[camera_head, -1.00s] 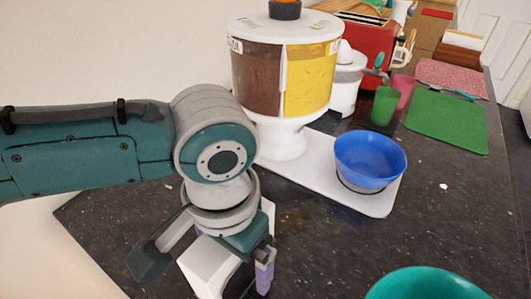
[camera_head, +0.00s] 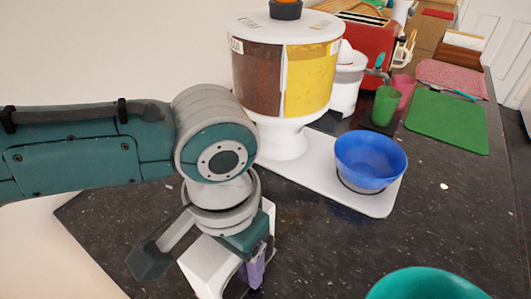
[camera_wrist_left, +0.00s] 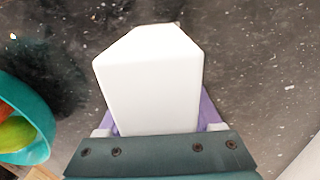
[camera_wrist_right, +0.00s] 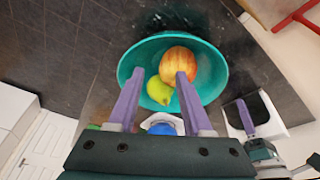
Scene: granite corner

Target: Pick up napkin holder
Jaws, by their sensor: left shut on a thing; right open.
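The napkin holder (camera_head: 204,268) is a white, block-like piece at the lower left of the head view, partly hidden behind my left gripper (camera_head: 250,268). In the left wrist view the white holder (camera_wrist_left: 150,88) fills the middle between my purple fingers, which are shut on it. It also shows at the right of the right wrist view (camera_wrist_right: 272,112), by the left gripper. I cannot tell whether it is off the counter. My right gripper (camera_wrist_right: 160,77) is open and empty, with a teal bowl (camera_wrist_right: 132,62) beyond its fingers.
The teal bowl, holding fruit, stands at the front of the dark speckled counter (camera_head: 300,255). A blue bowl (camera_head: 370,160) and a two-colour dispenser (camera_head: 285,75) stand on a white board (camera_head: 300,178) behind. Cups and a green mat (camera_head: 445,122) are farther back.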

